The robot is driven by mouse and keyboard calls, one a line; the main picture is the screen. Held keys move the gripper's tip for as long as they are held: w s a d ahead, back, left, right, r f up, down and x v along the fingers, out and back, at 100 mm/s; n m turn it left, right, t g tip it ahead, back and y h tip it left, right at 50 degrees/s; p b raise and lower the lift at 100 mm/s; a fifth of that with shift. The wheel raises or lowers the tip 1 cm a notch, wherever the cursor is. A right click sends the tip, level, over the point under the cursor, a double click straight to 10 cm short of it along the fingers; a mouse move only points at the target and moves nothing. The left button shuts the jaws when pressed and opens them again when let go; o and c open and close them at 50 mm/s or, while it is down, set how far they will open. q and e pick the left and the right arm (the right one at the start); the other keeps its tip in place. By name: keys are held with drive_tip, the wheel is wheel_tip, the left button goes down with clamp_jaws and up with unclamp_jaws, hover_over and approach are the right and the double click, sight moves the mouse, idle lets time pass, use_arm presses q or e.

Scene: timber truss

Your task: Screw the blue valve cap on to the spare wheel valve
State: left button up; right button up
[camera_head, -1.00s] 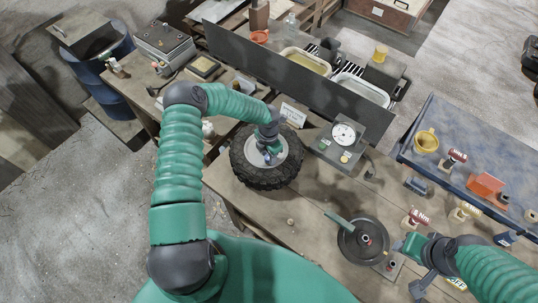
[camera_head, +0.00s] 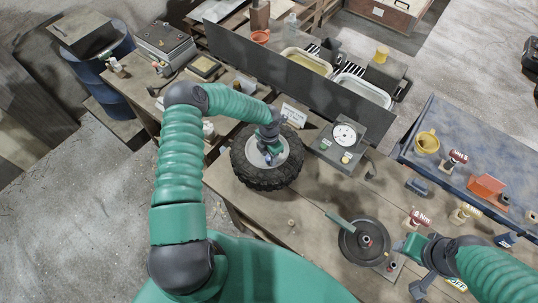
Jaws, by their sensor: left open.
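The spare wheel (camera_head: 267,178), a black knobbly tyre with a pale hub, lies flat on the wooden bench. My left gripper (camera_head: 269,157) is over the hub, with its fingers pointing down at it. It is open. The valve and the blue cap cannot be made out clearly; the gripper covers that part of the hub. My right gripper (camera_head: 401,246) is at the lower right, beside a round dark disc fixture (camera_head: 352,244) with a green handle. Whether its jaws are open or shut is too small to tell.
A gauge box (camera_head: 341,142) stands right of the wheel. A tall dark panel (camera_head: 290,80) runs behind it, with trays (camera_head: 361,89) beyond. A blue table (camera_head: 455,130) at the right holds a yellow funnel (camera_head: 426,142) and an orange block (camera_head: 487,187). Bench left of the disc is mostly clear.

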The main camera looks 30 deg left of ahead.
use_arm(q)
drive_tip(key=shift+s+d+f, duration=0.15)
drive_tip(key=shift+s+d, duration=0.1)
drive_tip(key=shift+d, duration=0.05)
